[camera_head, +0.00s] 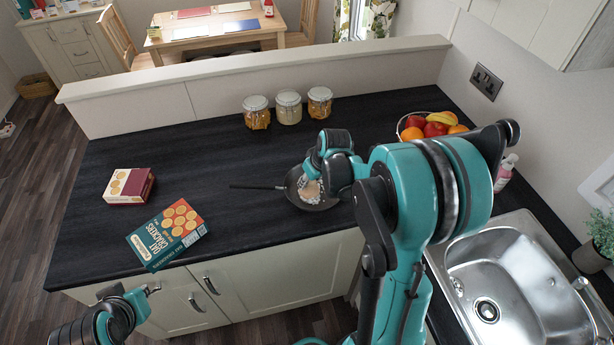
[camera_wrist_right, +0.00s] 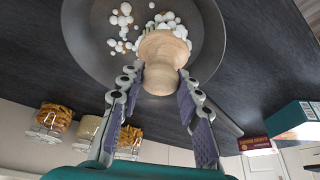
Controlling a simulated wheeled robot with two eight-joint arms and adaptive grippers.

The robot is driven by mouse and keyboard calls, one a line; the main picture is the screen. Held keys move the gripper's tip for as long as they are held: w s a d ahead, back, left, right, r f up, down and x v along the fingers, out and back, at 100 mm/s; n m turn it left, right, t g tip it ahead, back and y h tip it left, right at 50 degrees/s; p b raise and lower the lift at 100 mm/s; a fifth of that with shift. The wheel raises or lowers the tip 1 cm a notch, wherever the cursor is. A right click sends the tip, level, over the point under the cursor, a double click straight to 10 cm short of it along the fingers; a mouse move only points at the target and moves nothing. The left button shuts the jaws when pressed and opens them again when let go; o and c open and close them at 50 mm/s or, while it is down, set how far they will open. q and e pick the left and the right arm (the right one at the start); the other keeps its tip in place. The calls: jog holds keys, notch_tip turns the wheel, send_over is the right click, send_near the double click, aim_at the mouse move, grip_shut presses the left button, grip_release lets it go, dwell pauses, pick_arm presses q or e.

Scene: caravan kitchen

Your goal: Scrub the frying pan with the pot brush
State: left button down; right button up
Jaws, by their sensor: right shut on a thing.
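The dark frying pan (camera_head: 322,205) lies on the black counter, its handle pointing left. In the right wrist view the pan (camera_wrist_right: 90,50) fills the upper middle, with several white foam blobs (camera_wrist_right: 122,20) inside it. My right gripper (camera_head: 312,180) is over the pan. Its fingers (camera_wrist_right: 158,78) are closed on both sides of the pot brush (camera_wrist_right: 160,60), which has a round pale wooden body. The brush is inside the pan among the foam; its lower end is mostly hidden, so exact contact is unclear. My left gripper (camera_head: 146,291) is low at the left, by the counter front, its jaws unclear.
A cracker box (camera_head: 168,233) and a smaller red-and-cream box (camera_head: 128,186) lie on the counter's left. Several jars (camera_head: 289,108) stand at the back by the low wall. A fruit bowl (camera_head: 428,126) is right of the pan, and the sink (camera_head: 510,280) lies farther right.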

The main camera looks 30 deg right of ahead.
jog(key=shift+s+r, duration=0.1)
jog(key=shift+s, duration=0.25)
jog(key=shift+s+d, duration=0.3)
jog(key=shift+d, duration=0.4)
jog(key=shift+s+d, duration=0.25)
jog(key=shift+d, duration=0.4)
jog(key=shift+w+d+b, duration=0.3)
jog(key=shift+w+d, duration=0.5)
jog(key=shift+d, duration=0.35)
jog(key=shift+w+a, duration=0.15)
jog(key=shift+w, duration=1.3)
jog(key=shift+w+a, duration=0.3)
jog(key=shift+a, duration=0.35)
jog(key=shift+w+a, duration=0.3)
jog(key=shift+a, duration=0.35)
jog(key=shift+s+a, duration=0.45)
jog(key=shift+a, duration=0.25)
jog(key=shift+s+a, duration=0.4)
jog(key=shift+a, duration=0.05)
jog(key=shift+s+d, duration=0.15)
jog(key=shift+s, duration=1.3)
jog(key=shift+w+d+b, duration=0.3)
jog(key=shift+w+d, duration=0.55)
jog(key=shift+d, duration=0.3)
notch_tip(320, 180, up, 8)
jog(key=p, duration=0.6)
jog(key=shift+r, duration=0.15)
